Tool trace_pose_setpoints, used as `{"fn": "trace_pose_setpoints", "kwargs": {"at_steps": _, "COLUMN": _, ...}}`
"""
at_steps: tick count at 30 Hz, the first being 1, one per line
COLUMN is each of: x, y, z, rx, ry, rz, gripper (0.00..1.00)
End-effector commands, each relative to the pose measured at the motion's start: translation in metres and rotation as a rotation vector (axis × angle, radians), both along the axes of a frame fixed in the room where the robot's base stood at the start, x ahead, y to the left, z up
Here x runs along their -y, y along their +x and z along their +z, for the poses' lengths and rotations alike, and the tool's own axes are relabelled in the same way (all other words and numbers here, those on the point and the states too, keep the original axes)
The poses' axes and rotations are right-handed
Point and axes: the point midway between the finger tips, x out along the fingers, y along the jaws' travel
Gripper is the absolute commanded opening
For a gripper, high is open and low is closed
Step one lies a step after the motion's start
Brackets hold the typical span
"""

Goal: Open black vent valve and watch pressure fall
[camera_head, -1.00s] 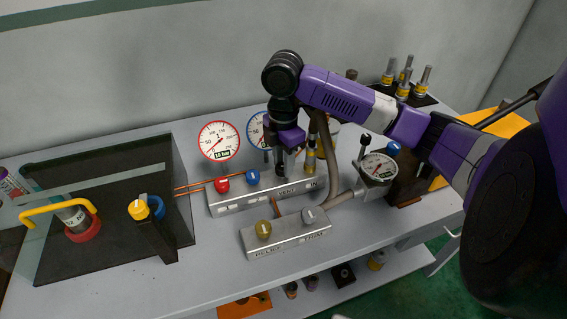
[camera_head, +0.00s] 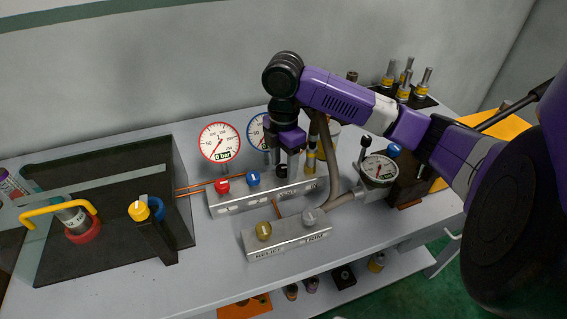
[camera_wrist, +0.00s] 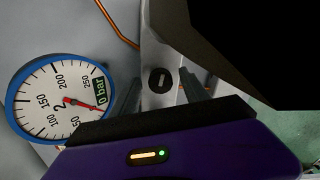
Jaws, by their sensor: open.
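The black vent valve knob (camera_head: 282,171) stands on the grey manifold block (camera_head: 240,202), partly hidden by my gripper (camera_head: 284,164). My gripper is open, its fingers apart on either side of the knob. In the wrist view the round black knob (camera_wrist: 161,80) with a pale mark lies between the two grey fingers (camera_wrist: 160,93); contact cannot be told. The red-rimmed gauge (camera_head: 219,139) reads 0 bar. The blue-rimmed gauge (camera_wrist: 60,97) also reads 0 bar in the wrist view; in the head view (camera_head: 256,130) my gripper partly covers it.
Red (camera_head: 222,185) and blue (camera_head: 253,179) knobs stand left of my gripper. A pipe and another dial gauge (camera_head: 380,169) stand at right. A clear-screened black tray (camera_head: 110,245) is at left.

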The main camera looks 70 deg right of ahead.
Motion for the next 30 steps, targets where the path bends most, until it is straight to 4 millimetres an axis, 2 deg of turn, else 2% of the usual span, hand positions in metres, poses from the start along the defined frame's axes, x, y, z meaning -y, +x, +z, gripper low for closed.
{"fn": "trace_pose_setpoints", "kwargs": {"at_steps": 5, "x": 0.000, "y": 0.001, "z": 0.017, "rx": 0.003, "ry": -0.002, "rz": 0.000, "gripper": 0.54}}
{"fn": "trace_pose_setpoints", "kwargs": {"at_steps": 15, "x": 0.001, "y": 0.001, "z": 0.068, "rx": 0.002, "ry": -0.002, "rz": 0.001, "gripper": 0.54}}
{"fn": "trace_pose_setpoints", "kwargs": {"at_steps": 21, "x": 0.000, "y": 0.000, "z": 0.078, "rx": 0.002, "ry": -0.001, "rz": 0.002, "gripper": 0.54}}
{"fn": "trace_pose_setpoints", "kwargs": {"at_steps": 30, "x": 0.000, "y": 0.000, "z": 0.078, "rx": 0.001, "ry": -0.001, "rz": 0.001, "gripper": 0.54}}
